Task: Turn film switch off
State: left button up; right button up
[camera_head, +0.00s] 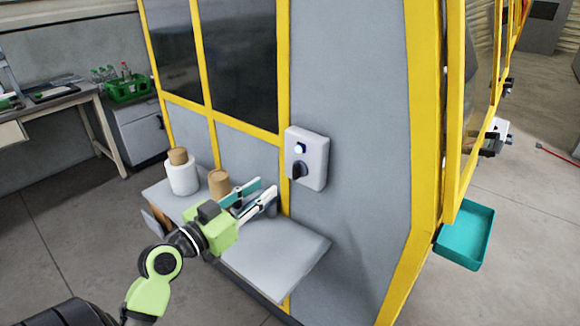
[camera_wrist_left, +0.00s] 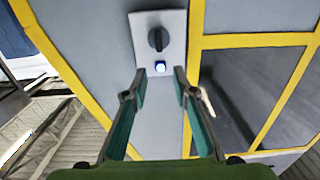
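The film switch is a black rotary knob (camera_head: 300,170) on a light grey box (camera_head: 318,160) fixed to the machine's grey wall. A small lit blue-white light (camera_head: 299,148) sits above the knob. My left gripper (camera_head: 268,192) is open and empty, below and left of the box in the head view, pointing toward it. In the left wrist view the knob (camera_wrist_left: 158,40) and light (camera_wrist_left: 160,67) appear upside down, ahead of and between the spread fingers (camera_wrist_left: 158,85). The fingers do not touch the knob. My right gripper is not in view.
A teal tray (camera_head: 465,235) hangs at the machine's right side. A bench (camera_head: 60,105) and green bottle crate (camera_head: 128,88) stand at the far left.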

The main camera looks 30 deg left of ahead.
aim_at(294, 167)
pick_arm(q)
jog(key=w+p, duration=0.1)
jog(key=w, duration=0.2)
jog(key=w+p, duration=0.1)
jog(key=w, duration=0.2)
jog(key=w+p, duration=0.1)
jog(key=w, duration=0.2)
jog(key=shift+w+d+r, duration=0.1)
jog(key=shift+w+d, duration=0.4)
jog(key=shift+w, duration=0.6)
grip_shut()
